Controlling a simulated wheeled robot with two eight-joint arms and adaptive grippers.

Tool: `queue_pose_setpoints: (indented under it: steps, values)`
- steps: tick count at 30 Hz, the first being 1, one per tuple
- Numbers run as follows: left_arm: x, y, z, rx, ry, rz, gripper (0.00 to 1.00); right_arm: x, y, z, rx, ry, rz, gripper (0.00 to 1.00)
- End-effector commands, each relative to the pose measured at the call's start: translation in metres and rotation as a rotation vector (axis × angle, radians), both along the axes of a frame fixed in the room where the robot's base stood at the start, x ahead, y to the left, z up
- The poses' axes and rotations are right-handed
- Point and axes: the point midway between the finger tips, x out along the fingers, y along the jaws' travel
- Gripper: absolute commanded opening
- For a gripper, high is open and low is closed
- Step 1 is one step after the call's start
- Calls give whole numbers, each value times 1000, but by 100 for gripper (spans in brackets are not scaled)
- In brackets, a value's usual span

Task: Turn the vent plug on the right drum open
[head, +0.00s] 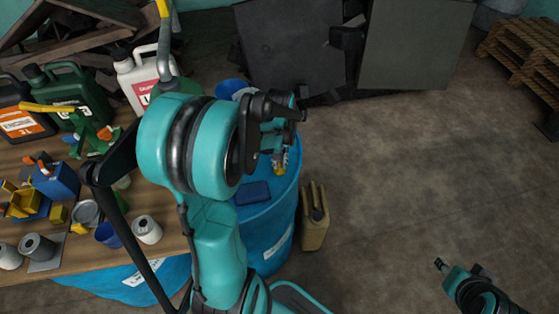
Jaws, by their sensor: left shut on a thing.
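The right drum (268,225) is blue and stands upright beside the bench's right end. My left arm reaches over it and hides much of its top. My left gripper (279,150) points down at the drum top and is shut on the vent plug. The plug itself is mostly hidden by the gripper. A small yellow, red and white item shows just below the fingers. My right gripper (442,266) is at the lower right, over bare floor and far from the drum. I cannot tell whether its fingers are open.
A wooden bench (185,245) at left holds jugs, cans and a blue bin (57,181). A dark blue flat item (252,193) lies on the drum top. Pallets (525,50) are at the back right. The floor at right is clear.

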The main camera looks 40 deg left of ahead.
Motion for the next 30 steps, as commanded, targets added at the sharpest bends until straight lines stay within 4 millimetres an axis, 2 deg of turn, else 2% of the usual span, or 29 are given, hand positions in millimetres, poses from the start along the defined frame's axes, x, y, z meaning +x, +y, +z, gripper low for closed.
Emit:
queue_pose_setpoints:
  steps: [9, 24, 25, 27, 30]
  values:
    - [0, 0, 0, 0, 0, 104, 0, 0, 0, 1, 0, 0, 0, 40]
    - [0, 0, 0, 0, 0, 120, 0, 0, 0, 1, 0, 0, 0, 40]
    - [0, 0, 0, 0, 0, 120, 15, 0, 0, 1, 0, 0, 0, 40]
    - [0, 0, 0, 0, 0, 120, 31, 0, 0, 1, 0, 0, 0, 40]
    - [0, 0, 0, 0, 0, 120, 31, 0, 0, 1, 0, 0, 0, 40]
